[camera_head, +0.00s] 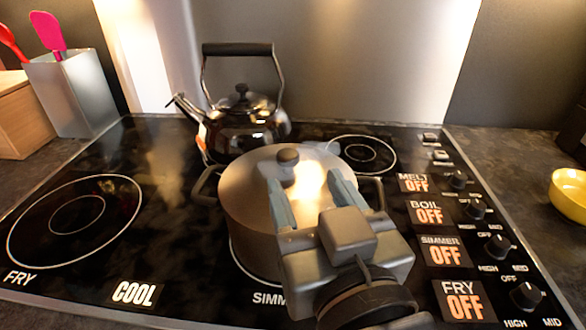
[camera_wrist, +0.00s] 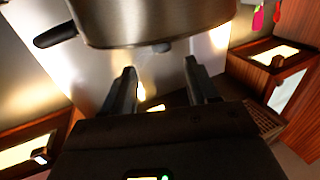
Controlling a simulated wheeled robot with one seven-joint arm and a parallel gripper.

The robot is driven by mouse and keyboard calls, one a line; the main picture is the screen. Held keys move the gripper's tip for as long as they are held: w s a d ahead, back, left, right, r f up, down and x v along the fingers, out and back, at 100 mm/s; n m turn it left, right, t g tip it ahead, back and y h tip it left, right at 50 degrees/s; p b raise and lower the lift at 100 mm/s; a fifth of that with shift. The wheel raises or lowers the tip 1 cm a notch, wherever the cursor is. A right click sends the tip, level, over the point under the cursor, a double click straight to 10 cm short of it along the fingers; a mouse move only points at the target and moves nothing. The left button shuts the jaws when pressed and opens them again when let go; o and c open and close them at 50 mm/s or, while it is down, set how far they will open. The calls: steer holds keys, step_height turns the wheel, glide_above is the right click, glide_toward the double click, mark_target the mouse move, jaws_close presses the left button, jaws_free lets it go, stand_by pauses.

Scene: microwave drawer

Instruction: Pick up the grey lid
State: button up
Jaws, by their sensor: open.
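The grey lid (camera_head: 242,185) is a round metal lid with a dark knob (camera_head: 288,154), and it sits on a grey pot (camera_head: 250,245) on the cooktop. My gripper hides the lid's front right part.
A black kettle (camera_head: 240,125) with a tall handle stands close behind the pot. Knobs (camera_head: 497,246) line the cooktop's right side. A yellow bowl (camera_head: 570,193) is at the far right. A utensil holder (camera_head: 75,92) stands at the back left. The left burner (camera_head: 76,215) is clear.

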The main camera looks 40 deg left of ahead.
mark_target(291, 160)
steer(key=p+x, duration=0.1)
steer(key=x, duration=0.7)
steer(key=shift+a, duration=0.25)
steer(key=shift+s, duration=0.1)
jaws_close()
